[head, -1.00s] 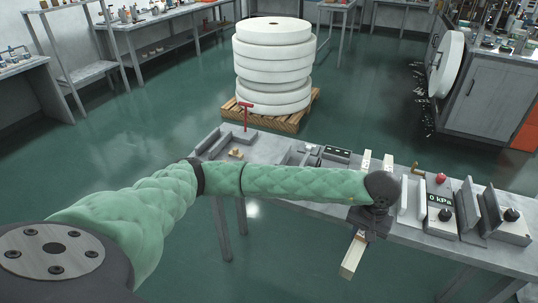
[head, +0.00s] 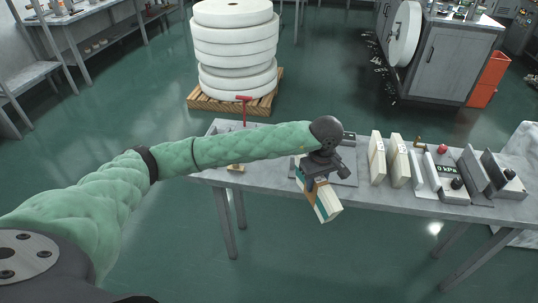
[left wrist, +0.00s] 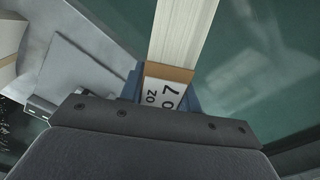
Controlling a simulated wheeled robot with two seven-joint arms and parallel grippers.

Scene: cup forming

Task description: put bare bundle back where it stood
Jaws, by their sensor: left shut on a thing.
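My left gripper (head: 316,184) is shut on a pale, layered bundle (head: 329,206) and holds it tilted at the table's front edge, its lower end over the floor side. In the left wrist view the bundle (left wrist: 183,34) runs away between the blue fingers, with a brown band and a white label (left wrist: 163,94) with black characters near the grip. Two more pale bundles stand upright side by side on the table, a left one (head: 376,160) and a right one (head: 398,162). My right gripper is not in view.
The narrow grey table (head: 270,182) carries upright plates and a gauge box (head: 452,185) right of the standing bundles. A red T-handle (head: 244,99) rises at the back left. A stack of white rolls (head: 236,50) stands on a pallet behind.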

